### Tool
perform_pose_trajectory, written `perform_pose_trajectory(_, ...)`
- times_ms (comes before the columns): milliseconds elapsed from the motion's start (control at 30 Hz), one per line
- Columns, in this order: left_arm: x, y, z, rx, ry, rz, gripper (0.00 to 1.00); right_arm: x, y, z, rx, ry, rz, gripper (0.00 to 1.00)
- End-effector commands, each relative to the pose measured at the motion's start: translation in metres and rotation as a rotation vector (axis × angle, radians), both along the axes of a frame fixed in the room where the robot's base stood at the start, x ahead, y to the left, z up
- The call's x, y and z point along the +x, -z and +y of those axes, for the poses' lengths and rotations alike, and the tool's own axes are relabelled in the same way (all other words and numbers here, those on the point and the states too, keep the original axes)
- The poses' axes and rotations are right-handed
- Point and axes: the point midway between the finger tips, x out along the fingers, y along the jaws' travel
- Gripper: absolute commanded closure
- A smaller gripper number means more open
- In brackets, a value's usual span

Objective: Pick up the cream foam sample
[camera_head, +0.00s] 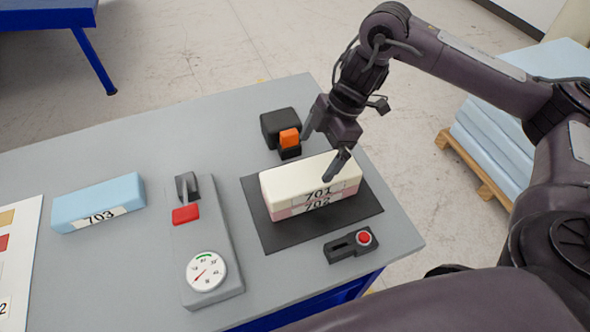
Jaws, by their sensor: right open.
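The cream foam sample (308,177), labelled 701, lies flat on top of a pink foam sample (284,214) labelled 702. Both rest on a black mat (276,239) at the right of the table. My right gripper (322,158) is open and empty, just above the cream sample's far side. One finger is in front of the cream sample's top near its right end, and the other is beyond its far edge. I cannot tell whether either finger touches it. My left gripper is not in view.
A blue foam block (98,203) labelled 703 lies at the left. A grey device with a dial (206,271) stands left of the mat. A black and orange object (281,129) sits behind the mat, close to my gripper. A red-button box (350,245) lies in front.

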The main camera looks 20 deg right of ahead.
Motion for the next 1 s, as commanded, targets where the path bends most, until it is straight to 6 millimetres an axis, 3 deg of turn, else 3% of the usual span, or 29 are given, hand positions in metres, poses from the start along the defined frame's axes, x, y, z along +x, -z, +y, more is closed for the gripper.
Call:
perform_pose_trajectory(100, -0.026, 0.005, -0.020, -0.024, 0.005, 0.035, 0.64, -0.001, 0.015, 0.007, 0.003, -0.003, 0.003, 0.00)
perform_pose_trajectory(267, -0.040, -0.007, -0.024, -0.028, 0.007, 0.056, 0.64, -0.004, 0.028, 0.015, 0.002, -0.004, 0.002, 0.00)
perform_pose_trajectory(500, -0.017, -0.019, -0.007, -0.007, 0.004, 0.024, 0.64, -0.004, 0.059, 0.028, 0.004, -0.002, -0.001, 0.00)
perform_pose_trajectory(633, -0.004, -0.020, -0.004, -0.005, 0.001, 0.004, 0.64, -0.004, 0.064, 0.029, 0.004, -0.002, -0.004, 0.00)
perform_pose_trajectory(767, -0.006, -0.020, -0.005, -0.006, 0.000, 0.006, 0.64, -0.004, 0.064, 0.029, 0.004, -0.002, -0.004, 0.00)
perform_pose_trajectory(1000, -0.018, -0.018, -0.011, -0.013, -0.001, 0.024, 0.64, -0.004, 0.063, 0.029, 0.004, -0.003, -0.005, 0.29)
